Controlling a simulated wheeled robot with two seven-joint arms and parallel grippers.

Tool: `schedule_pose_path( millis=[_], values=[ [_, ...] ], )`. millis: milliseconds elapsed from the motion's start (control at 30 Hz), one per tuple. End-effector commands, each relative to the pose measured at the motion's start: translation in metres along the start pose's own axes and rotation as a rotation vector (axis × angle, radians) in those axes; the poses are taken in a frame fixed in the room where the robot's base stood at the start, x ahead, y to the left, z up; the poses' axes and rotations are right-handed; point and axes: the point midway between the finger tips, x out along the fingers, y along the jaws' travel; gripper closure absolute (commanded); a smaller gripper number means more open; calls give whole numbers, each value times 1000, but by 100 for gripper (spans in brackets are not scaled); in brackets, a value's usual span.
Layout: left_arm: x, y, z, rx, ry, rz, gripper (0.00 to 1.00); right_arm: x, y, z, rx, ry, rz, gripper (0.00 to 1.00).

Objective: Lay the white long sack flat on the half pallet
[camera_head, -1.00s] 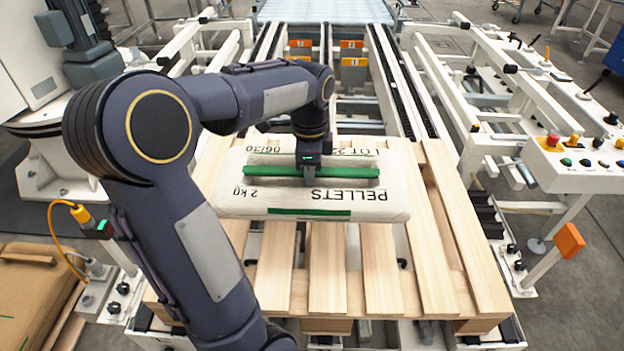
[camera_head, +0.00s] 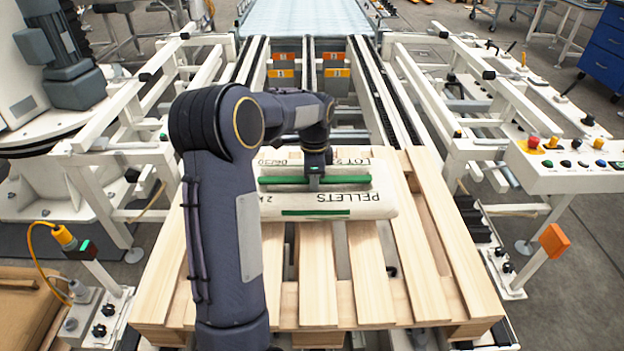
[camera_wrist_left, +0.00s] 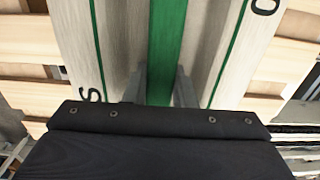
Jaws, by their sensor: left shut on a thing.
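The white sack (camera_head: 372,205) has green stripes and black print reading PELLETS. It lies level over the back middle part of the wooden half pallet (camera_head: 312,265), very low over the slats or on them; I cannot tell which. My left gripper (camera_head: 315,183) points down and is shut on the green-striped ridge along the sack's middle. In the left wrist view, the fingers (camera_wrist_left: 160,88) sit on both sides of the green stripe, and the sack (camera_wrist_left: 222,45) fills the middle. My arm hides the sack's left end. My right gripper is not in view.
A roller conveyor (camera_head: 310,15) runs behind the pallet between white frames. A control panel with buttons (camera_head: 575,160) stands at the right. An orange sensor block (camera_head: 554,240) is on a post at the front right. The pallet's front slats are bare.

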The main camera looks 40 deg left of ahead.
Motion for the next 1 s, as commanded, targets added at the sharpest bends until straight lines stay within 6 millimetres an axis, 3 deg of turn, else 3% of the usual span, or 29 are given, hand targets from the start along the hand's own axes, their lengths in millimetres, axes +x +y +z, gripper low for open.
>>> schedule_pose_path(
  millis=[300,733,767,900,1000],
  values=[
    [31,-6,-2,0,3,-6,100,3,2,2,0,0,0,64],
    [36,-6,-3,0,4,-7,100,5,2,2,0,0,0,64],
    [39,-4,-2,0,0,1,73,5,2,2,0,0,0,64],
    [39,-4,-2,0,0,1,55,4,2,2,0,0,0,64],
    [39,-4,-2,0,0,1,55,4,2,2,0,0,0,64]
  ],
)
